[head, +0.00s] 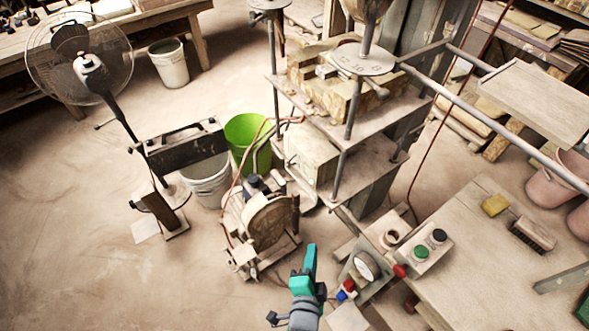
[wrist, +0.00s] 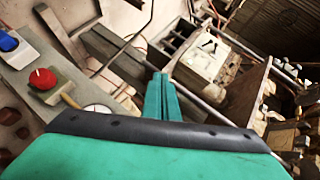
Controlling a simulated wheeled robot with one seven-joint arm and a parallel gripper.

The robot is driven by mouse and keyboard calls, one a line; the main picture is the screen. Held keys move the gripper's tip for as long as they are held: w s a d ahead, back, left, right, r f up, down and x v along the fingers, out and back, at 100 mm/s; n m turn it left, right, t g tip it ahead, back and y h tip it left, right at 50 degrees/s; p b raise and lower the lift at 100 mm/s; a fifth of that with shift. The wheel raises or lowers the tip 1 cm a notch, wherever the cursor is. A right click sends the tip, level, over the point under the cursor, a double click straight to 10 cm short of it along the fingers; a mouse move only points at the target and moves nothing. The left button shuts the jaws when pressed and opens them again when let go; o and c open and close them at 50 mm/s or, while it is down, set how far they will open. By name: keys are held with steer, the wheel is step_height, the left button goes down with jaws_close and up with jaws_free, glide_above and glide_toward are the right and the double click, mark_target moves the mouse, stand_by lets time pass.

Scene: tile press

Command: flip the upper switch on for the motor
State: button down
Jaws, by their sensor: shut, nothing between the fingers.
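My gripper (head: 311,250) is teal and shut, with nothing between its fingers. In the wrist view its closed fingers (wrist: 160,82) point away from the camera. The wrist view shows a blue part on a white plate (wrist: 8,42) and a red knob (wrist: 42,79) at the left, apart from the fingers. I cannot tell which part is the upper switch. A dusty machine with a round housing (head: 270,220), possibly the motor, stands behind the gripper.
The press frame (head: 370,170) rises behind. A green bucket (head: 247,140) and a fan (head: 85,65) stand left. Floor at lower left is clear.

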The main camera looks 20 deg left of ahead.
mark_target(297, 154)
steer(key=w+a+r+m+g+y, duration=0.1)
steer(key=w+a+r+m, duration=0.3)
steer(key=w, duration=0.4)
steer(key=w+a+r+m+g+y, duration=0.1)
steer(key=w+a+r+m, duration=0.4)
steer(key=w, duration=0.2)
steer(key=shift+w+a+m+y, duration=0.25)
steer(key=shift+w+m+y, duration=0.1)
steer(key=shift+m+y, duration=0.05)
steer(key=x, duration=1)
